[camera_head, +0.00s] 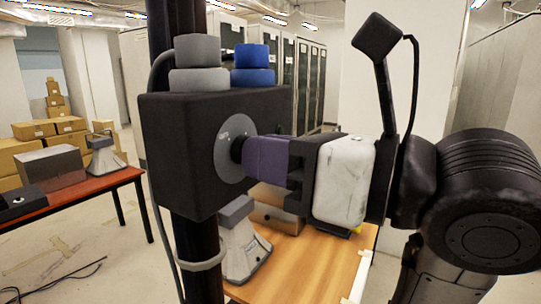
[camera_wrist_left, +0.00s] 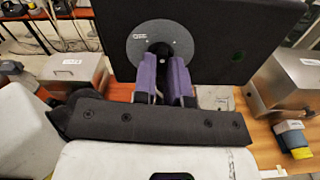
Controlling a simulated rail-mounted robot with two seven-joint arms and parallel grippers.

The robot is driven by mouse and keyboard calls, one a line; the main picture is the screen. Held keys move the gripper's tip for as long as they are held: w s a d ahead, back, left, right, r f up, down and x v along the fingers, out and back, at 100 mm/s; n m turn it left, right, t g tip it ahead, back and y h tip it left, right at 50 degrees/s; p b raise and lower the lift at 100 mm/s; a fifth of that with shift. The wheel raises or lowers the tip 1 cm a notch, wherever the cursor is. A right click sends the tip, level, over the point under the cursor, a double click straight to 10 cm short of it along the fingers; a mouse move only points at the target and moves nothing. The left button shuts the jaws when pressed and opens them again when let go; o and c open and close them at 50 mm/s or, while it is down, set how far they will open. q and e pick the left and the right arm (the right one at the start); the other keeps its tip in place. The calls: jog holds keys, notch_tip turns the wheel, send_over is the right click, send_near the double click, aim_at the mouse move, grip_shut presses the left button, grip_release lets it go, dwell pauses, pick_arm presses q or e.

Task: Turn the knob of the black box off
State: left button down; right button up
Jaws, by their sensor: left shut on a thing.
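The black box (camera_head: 170,150) is fixed to a dark upright post, with a round grey plate (camera_head: 229,130) on its face. A small black knob (camera_head: 237,149) sticks out from the plate's middle; in the wrist view it is mostly hidden by my fingers. My left gripper (camera_head: 252,157), with purple fingers, is at the plate and shut on the knob. In the left wrist view the fingers (camera_wrist_left: 162,70) lie on either side of the knob. The plate (camera_wrist_left: 138,48) has small lettering that I cannot read clearly. The knob's turn angle is unclear. My right gripper is not in view.
Grey caps (camera_head: 197,50) and a blue cap (camera_head: 252,56) stand on the box. Below is a wooden table (camera_head: 300,262) with a grey-white device (camera_head: 243,245) and a metal box (camera_head: 277,208). A red-brown table (camera_head: 70,192) and cartons (camera_head: 20,155) are at left.

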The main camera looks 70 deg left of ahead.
pick_arm(q)
jog(key=n, duration=1)
jog(key=shift+b, duration=0.4)
jog(key=shift+n, duration=0.4)
jog(key=c, duration=1.2)
grip_release()
jog(key=shift+o, duration=0.2)
jog(key=shift+w, duration=0.1)
jog(key=p+v, duration=0.1)
jog(key=v, duration=1.2)
jog(key=shift+w+d, duration=0.2)
jog(key=shift+d, duration=0.05)
